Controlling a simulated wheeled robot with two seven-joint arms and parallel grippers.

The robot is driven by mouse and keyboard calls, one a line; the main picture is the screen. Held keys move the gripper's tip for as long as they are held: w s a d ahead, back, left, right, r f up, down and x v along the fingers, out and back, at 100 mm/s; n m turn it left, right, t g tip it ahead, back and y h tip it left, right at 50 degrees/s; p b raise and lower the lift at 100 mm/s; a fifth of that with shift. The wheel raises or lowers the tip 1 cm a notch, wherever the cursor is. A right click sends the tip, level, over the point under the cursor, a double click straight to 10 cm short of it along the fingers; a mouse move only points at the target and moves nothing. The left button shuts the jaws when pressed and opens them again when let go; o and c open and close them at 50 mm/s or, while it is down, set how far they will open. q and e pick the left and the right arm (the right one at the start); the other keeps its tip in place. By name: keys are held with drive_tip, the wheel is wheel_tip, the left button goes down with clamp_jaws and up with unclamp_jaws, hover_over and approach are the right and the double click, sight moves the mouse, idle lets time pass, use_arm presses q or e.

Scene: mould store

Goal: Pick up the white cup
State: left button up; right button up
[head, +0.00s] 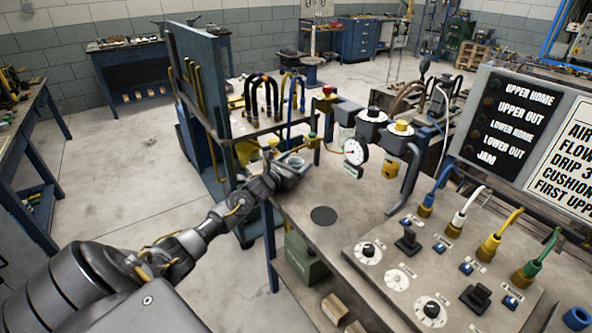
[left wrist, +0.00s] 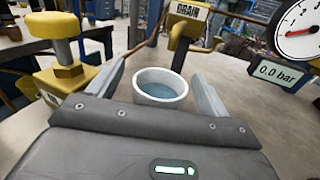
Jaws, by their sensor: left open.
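The white cup (left wrist: 160,86) stands upright on the grey bench top in the left wrist view, with a bluish inside. It lies between the two fingers of my left gripper (left wrist: 158,73), with a visible gap at least on the right side. In the head view the cup (head: 295,161) shows small near the bench's far left edge, partly hidden by my left gripper (head: 291,170). The left gripper is open and holds nothing. My right gripper is not in view.
A yellow valve (left wrist: 68,65) stands close left of the gripper. A yellow drain fitting (left wrist: 184,32) is just behind the cup. A pressure gauge (head: 355,151) hangs to the right. The control panel (head: 440,262) fills the front right. Bench top around the dark disc (head: 323,215) is clear.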

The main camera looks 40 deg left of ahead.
use_arm(q)
drive_tip(key=c, duration=1.1)
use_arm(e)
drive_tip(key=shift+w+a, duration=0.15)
use_arm(q)
drive_tip(key=shift+r, duration=0.1)
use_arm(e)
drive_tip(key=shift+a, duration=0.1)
